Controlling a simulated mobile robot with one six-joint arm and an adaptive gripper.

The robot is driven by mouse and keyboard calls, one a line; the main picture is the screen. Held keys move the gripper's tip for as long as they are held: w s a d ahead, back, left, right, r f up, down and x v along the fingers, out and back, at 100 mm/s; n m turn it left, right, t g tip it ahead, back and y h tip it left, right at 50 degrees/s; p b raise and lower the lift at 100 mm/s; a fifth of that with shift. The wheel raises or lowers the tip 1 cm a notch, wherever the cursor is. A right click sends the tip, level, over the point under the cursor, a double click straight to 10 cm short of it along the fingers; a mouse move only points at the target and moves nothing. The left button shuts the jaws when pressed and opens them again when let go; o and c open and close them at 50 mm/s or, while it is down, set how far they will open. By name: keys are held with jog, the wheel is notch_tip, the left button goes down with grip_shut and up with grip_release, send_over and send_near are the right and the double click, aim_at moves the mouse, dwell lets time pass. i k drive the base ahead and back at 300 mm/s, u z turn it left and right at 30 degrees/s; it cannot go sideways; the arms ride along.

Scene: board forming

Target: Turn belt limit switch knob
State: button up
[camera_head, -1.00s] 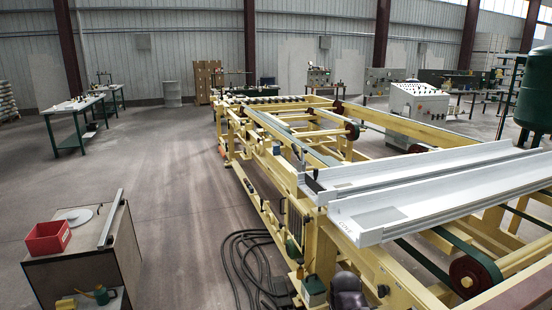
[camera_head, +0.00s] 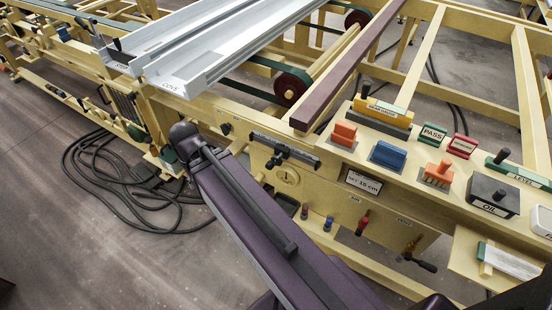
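The yellow machine frame (camera_head: 235,112) fills much of the head view. Small red (camera_head: 305,211) and blue (camera_head: 328,223) handles and a larger red handle (camera_head: 362,222) stand lower on the frame. I cannot tell which of these is the belt limit switch knob; their labels are too small to read. My purple arm crosses the lower middle, in front of the frame. My gripper does not show.
A shelf holds labelled tools: a red-orange block (camera_head: 344,134), a blue block (camera_head: 388,154), a green PASS block (camera_head: 432,134) and a black OIL box (camera_head: 491,196). Two white channel profiles (camera_head: 200,70) lie on the frame. Black cables (camera_head: 120,185) coil on the floor at left.

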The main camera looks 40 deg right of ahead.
aim_at(277, 160)
jog(key=u, duration=0.45)
jog(key=k, duration=0.95)
jog(key=z, duration=0.45)
